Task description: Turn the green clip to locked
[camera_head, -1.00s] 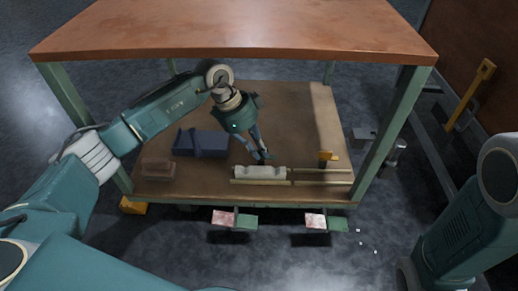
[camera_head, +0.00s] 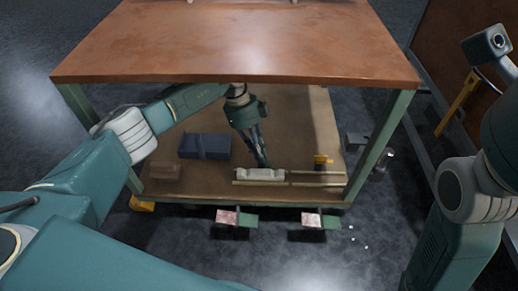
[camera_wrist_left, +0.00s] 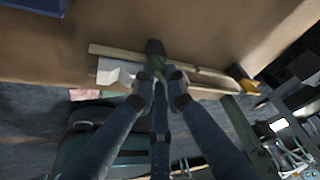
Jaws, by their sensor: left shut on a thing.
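My left gripper (camera_head: 263,164) reaches under the tabletop and points down behind the right end of a pale block (camera_head: 262,174) on the lower shelf. In the left wrist view its fingertips (camera_wrist_left: 160,78) are shut on a small green piece that looks like the green clip (camera_wrist_left: 155,48). The clip's dark green end sticks out past the fingertips, across a pale rail (camera_wrist_left: 110,51). The fingers hide its lower part, and I cannot tell whether it is locked. The clip does not show clearly in the head view.
The tabletop (camera_head: 230,45) hangs over the shelf. A yellow block (camera_head: 323,160) stands by the rails at right. A dark blue box (camera_head: 205,145) and a brown block (camera_head: 164,171) are at left. Two pink-and-green blocks (camera_head: 237,219) (camera_head: 320,221) show at the shelf's front.

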